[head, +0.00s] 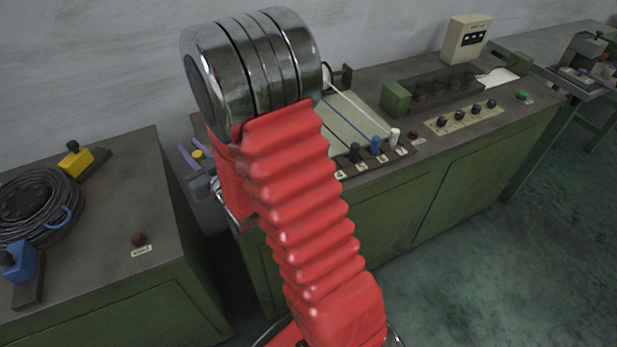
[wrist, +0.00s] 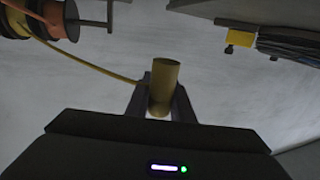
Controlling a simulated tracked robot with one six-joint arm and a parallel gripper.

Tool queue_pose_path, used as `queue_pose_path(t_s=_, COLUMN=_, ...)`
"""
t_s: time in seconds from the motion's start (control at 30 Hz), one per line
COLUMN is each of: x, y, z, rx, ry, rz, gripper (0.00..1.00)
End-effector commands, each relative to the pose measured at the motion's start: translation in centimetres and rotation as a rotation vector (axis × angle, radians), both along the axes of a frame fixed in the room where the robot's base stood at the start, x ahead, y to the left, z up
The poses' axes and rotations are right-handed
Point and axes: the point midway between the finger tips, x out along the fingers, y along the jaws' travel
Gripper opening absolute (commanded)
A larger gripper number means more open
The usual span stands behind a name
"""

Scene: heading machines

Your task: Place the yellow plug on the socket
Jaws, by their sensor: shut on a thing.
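My gripper (wrist: 163,98) is shut on the yellow plug (wrist: 164,78), a short cylinder between its two fingers in the wrist view. A yellow cable runs from near the plug to the upper left. In the head view, a small yellow piece (head: 197,154) shows just left of my red arm, by the left end of the long bench. The plug row at the bench front holds a black plug (head: 354,152), a blue plug (head: 376,145) and a white plug (head: 394,136). I cannot pick out the yellow plug's socket; my arm hides part of this area.
The left bench (head: 120,195) carries a black cable coil (head: 35,205), a yellow block (head: 75,160), a blue block (head: 18,262) and a red button (head: 139,239). Orange and yellow spools (wrist: 48,14) show in the wrist view. The long bench has a knob panel (head: 467,117).

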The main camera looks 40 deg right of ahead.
Motion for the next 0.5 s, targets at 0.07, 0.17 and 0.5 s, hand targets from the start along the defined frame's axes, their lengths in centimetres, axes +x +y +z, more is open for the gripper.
queue_pose_path(t_s=0.07, x=-0.4, y=-2.4, z=0.2, rx=0.000, ry=-0.004, rz=-0.015, gripper=0.00)
queue_pose_path(t_s=0.17, x=-1.1, y=-4.8, z=0.5, rx=-0.001, ry=-0.007, rz=-0.024, gripper=0.00)
queue_pose_path(t_s=0.5, x=-4.2, y=-12.5, z=1.1, rx=-0.003, ry=-0.013, rz=-0.053, gripper=0.00)
